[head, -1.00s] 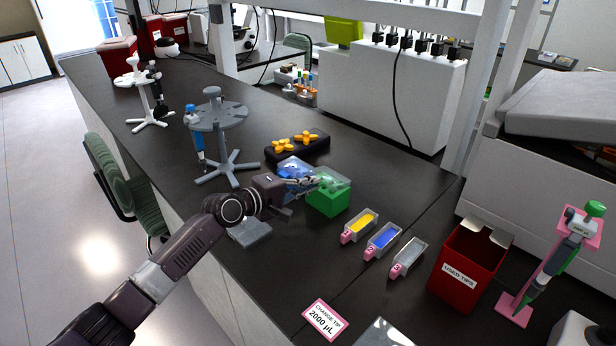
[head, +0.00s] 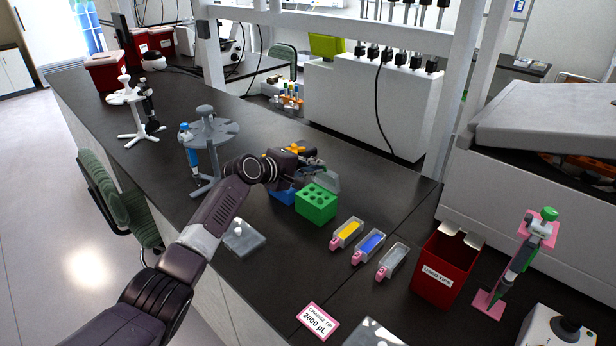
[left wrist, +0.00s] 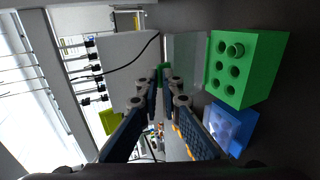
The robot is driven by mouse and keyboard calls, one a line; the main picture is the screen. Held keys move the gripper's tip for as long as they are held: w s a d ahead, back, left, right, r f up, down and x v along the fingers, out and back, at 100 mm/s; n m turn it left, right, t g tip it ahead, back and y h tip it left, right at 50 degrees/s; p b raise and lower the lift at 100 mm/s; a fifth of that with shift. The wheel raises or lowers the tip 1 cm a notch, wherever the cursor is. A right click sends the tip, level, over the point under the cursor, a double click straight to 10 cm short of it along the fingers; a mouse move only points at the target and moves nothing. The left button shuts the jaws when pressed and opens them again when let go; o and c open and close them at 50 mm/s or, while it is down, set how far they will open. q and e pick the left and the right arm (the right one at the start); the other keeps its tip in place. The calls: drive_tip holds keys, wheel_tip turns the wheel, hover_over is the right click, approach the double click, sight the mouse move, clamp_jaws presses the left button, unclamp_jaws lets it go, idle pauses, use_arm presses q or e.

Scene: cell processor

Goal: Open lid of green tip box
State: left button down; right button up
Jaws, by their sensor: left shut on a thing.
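The green tip box (head: 316,206) stands on the dark bench, its top with round holes uncovered. Its clear lid (head: 327,183) is swung up and back behind the box. In the left wrist view the lid (left wrist: 186,58) stands along one edge of the green box (left wrist: 246,68). My left gripper (head: 318,166) is above and behind the box, shut on the lid near its edge. In the left wrist view its fingertips (left wrist: 163,82) are close together at the lid's side. Their exact contact is small and partly hidden.
A blue tip box (head: 283,194) stands left of the green one, partly behind my arm. Reservoirs with yellow (head: 348,232), blue (head: 368,245) and clear contents are to the right, then a red used-tips bin (head: 445,266). A grey pipette stand (head: 212,132) is at left.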

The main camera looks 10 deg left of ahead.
use_arm(q)
drive_tip(key=c, duration=2.2)
unclamp_jaws()
drive_tip(key=shift+a+r, duration=0.1)
drive_tip(key=shift+o, duration=0.2)
drive_tip(key=v, duration=1.2)
drive_tip(key=shift+c, duration=0.2)
